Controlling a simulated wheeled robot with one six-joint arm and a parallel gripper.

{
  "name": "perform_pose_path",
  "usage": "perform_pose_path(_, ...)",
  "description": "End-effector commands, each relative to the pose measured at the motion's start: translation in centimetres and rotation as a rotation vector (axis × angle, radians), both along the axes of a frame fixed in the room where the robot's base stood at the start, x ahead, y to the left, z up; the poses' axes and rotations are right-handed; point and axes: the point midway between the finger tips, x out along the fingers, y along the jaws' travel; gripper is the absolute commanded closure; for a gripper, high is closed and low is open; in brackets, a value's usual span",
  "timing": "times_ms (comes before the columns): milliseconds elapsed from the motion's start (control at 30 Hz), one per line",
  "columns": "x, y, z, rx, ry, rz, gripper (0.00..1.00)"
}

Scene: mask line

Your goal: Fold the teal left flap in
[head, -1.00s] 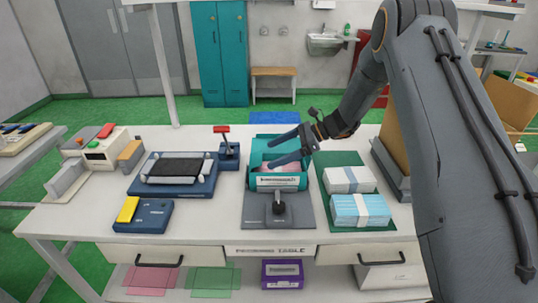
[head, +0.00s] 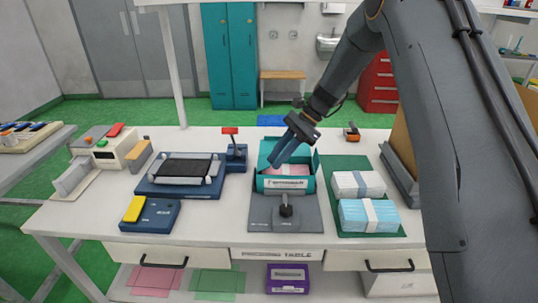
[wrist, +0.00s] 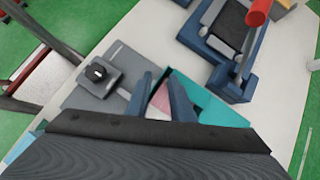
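A teal box (head: 287,184) sits open in a grey fixture (head: 262,219), with pink contents (head: 284,169) inside and a white label on its front. Teal panel shows along the box's left and back edge (head: 265,150); where the left flap ends and the back panel begins is unclear. My gripper (head: 276,161) points down over the box, its fingers at or just above the opening. In the wrist view, the two blue fingers (wrist: 160,97) are apart, with pink contents between them. A broad teal panel (wrist: 218,108) lies beside the right finger. Contact is unclear.
A blue press-like device (head: 180,178) and a blue unit with a yellow block (head: 134,208) stand to the left. A green mat (head: 345,161) with banded mask stacks (head: 367,216) lies to the right. A knob (head: 286,211) rises in front of the box.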

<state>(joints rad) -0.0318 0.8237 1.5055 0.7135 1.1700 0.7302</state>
Motion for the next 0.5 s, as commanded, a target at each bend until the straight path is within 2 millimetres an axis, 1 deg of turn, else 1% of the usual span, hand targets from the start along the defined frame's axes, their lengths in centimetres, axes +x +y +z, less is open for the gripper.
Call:
perform_pose_path(33,-0.6,1.1,0.4,-0.072,-0.051,0.097,0.88)
perform_pose_path(100,-1.3,1.8,1.0,-0.180,-0.126,0.235,1.00)
perform_pose_path(167,-1.5,2.2,1.8,-0.272,-0.199,0.353,1.00)
perform_pose_path(267,-1.3,3.0,3.7,-0.419,-0.332,0.543,1.00)
perform_pose_path(400,-0.2,4.5,7.4,-0.597,-0.523,0.777,1.00)
perform_pose_path(500,0.5,5.4,9.6,-0.681,-0.622,0.888,1.00)
